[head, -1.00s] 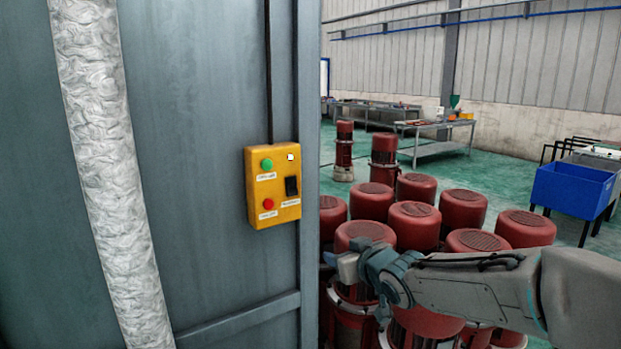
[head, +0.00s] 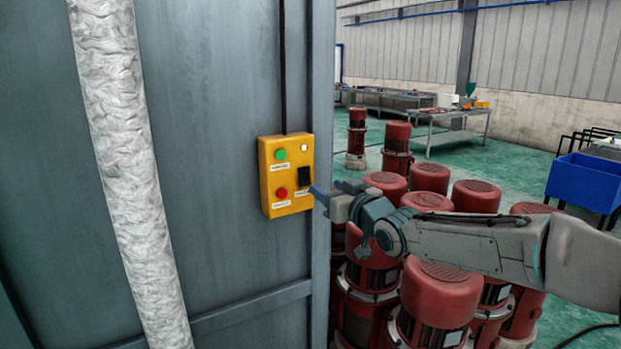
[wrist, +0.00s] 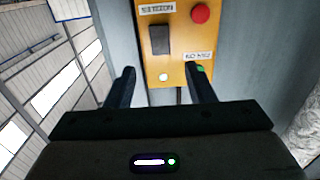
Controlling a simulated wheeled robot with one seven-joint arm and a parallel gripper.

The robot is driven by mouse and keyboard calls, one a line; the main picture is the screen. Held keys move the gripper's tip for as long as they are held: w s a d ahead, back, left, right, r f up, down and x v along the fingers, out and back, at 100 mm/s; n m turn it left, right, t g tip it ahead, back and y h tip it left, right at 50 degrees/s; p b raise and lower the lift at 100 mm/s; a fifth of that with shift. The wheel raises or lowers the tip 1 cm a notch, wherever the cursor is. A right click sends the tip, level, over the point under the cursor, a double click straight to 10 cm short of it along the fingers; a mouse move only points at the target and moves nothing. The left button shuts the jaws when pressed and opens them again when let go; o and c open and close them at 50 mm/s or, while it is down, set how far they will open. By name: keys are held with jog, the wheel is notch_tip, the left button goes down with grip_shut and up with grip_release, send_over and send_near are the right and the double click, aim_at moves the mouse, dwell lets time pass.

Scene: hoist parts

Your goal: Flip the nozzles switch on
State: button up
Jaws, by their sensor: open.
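The yellow control box (head: 287,190) is fixed to the grey metal panel. It carries a green button (head: 280,155), a red button (head: 281,193), a small white lamp and a black rocker switch (head: 304,176). In the wrist view the box is upside down, and the switch (wrist: 159,39) has a label reading "NOZZLES" beside it. My gripper (head: 315,192) is just right of the box's lower right edge in the head view. In the wrist view its two fingers (wrist: 163,82) are spread apart and empty, with the switch ahead between them. Which way the rocker is tipped cannot be told.
A wrapped silvery pipe (head: 125,150) runs down the panel at left. Several red motors (head: 435,290) stand below and behind my arm. A blue bin (head: 587,183) is at right, and metal workbenches (head: 450,125) stand at the back.

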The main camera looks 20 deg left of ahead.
aim_at(306, 175)
jog(key=p+x, duration=0.2)
jog(key=x, duration=0.5)
jog(key=shift+w+a, duration=0.15)
jog(key=shift+a, duration=0.05)
jog(key=shift+w+a, duration=0.45)
jog(key=shift+a, duration=0.05)
